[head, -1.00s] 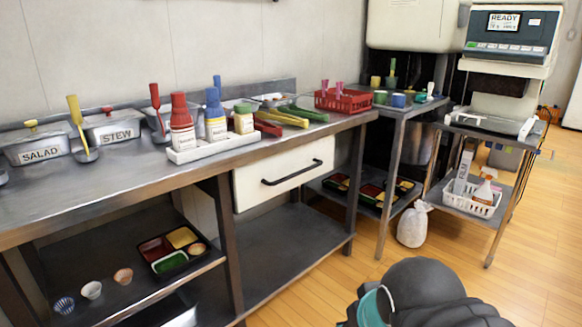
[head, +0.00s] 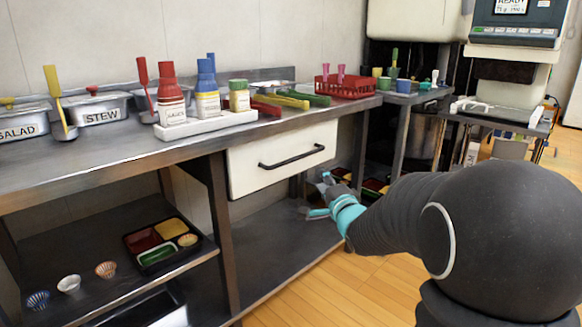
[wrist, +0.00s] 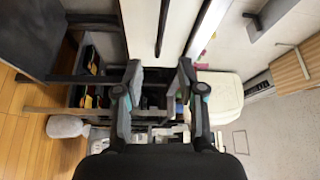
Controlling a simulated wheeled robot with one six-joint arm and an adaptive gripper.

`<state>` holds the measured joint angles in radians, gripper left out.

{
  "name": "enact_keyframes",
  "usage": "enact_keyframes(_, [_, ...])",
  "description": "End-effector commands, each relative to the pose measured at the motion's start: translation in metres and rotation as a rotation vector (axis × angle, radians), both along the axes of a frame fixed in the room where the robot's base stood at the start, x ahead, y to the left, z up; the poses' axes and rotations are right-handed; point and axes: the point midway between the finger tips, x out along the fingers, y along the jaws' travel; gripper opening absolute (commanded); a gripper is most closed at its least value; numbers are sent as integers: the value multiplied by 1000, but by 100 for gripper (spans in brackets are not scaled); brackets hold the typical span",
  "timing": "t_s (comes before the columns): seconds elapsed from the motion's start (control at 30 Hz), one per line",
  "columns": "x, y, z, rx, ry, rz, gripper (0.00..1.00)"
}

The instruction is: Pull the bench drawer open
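The bench drawer (head: 250,165) has a white front under the bench top and is shut. Its dark bar handle (head: 292,158) runs across the front. In the wrist view the drawer front (wrist: 142,20) is at the top, with the handle (wrist: 162,28) as a dark strip between the lines of my fingers. My gripper (head: 320,196) is open and empty, below and to the right of the handle in the head view, apart from it. In the wrist view both fingers of my gripper (wrist: 160,78) are spread, with nothing between them.
The bench top (head: 110,165) holds labelled pans, a white bottle caddy (head: 205,125) and a red basket (head: 345,88). A lower shelf (head: 275,240) lies under the drawer. A bento tray (head: 130,240) and small cups sit on the left shelf. Floor is free in front.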

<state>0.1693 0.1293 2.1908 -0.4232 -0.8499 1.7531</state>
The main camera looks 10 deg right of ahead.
Motion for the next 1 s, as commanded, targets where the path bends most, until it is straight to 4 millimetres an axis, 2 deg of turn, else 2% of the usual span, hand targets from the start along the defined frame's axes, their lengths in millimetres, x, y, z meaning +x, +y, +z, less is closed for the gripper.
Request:
enact_keyframes(0.03, [7,0,-10,59,-23,26,39])
enact_keyframes(0.2, [16,4,-15,192,-78,92,39])
enact_keyframes(0.37, [25,7,-13,221,-91,109,39])
enact_keyframes(0.47, [37,10,-10,221,-92,111,39])
enact_keyframes(1.0, [128,31,6,220,-90,107,39])
